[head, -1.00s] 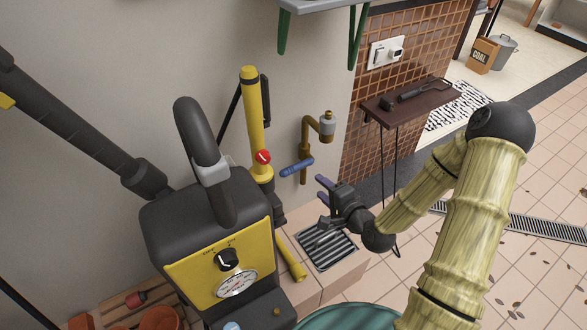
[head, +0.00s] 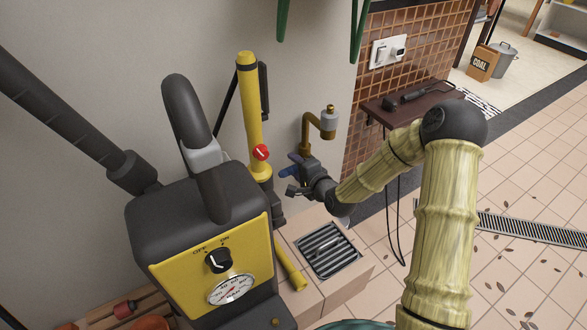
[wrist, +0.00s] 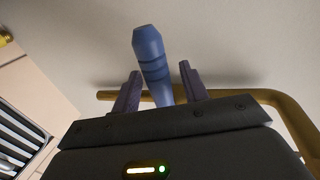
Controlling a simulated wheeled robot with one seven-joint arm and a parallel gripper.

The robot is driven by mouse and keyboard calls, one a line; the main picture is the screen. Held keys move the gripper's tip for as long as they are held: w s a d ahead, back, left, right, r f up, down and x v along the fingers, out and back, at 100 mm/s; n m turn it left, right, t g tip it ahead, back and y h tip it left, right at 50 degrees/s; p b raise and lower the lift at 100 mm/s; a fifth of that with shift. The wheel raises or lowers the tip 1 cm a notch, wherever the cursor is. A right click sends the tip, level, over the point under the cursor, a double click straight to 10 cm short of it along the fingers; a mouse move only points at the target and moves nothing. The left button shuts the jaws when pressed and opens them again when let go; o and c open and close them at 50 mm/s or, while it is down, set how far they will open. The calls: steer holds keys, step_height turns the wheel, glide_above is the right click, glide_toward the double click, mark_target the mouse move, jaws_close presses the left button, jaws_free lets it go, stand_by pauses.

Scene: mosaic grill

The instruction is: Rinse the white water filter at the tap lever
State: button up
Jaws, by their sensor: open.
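The blue tap lever (head: 286,172) sticks out from the brass tap pipe (head: 306,134) on the wall. In the wrist view, the lever (wrist: 149,50) lies between the two purple fingers of my gripper (wrist: 160,76), with its tip reaching beyond them. My gripper (head: 294,175) is open around the lever, and contact is not clear. A whitish-grey cylinder (head: 328,120) sits at the end of the tap pipe; I cannot tell whether it is the white water filter. My gripper partly hides the lever and lower pipe in the head view.
A drain grate (head: 328,250) lies in the tiled block below the tap. A yellow and black machine (head: 205,235) stands close on the left, with a yellow post (head: 250,115) behind it. A dark shelf (head: 405,103) is at the right.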

steer(key=shift+w+a+f, duration=0.2)
steer(key=shift+w+a, duration=0.2)
steer(key=shift+w, duration=0.15)
jaws_close()
steer(key=shift+r, duration=0.1)
steer(key=r+m+p, duration=0.1)
steer(key=p, duration=0.2)
steer(key=shift+d+r+p, duration=0.1)
steer(key=shift+d+p, duration=0.05)
steer(key=shift+p, duration=0.2)
steer(key=shift+r+m+g+y+p, duration=0.15)
steer(key=shift+m+g+y+p, duration=0.3)
steer(key=shift+m+p, duration=0.45)
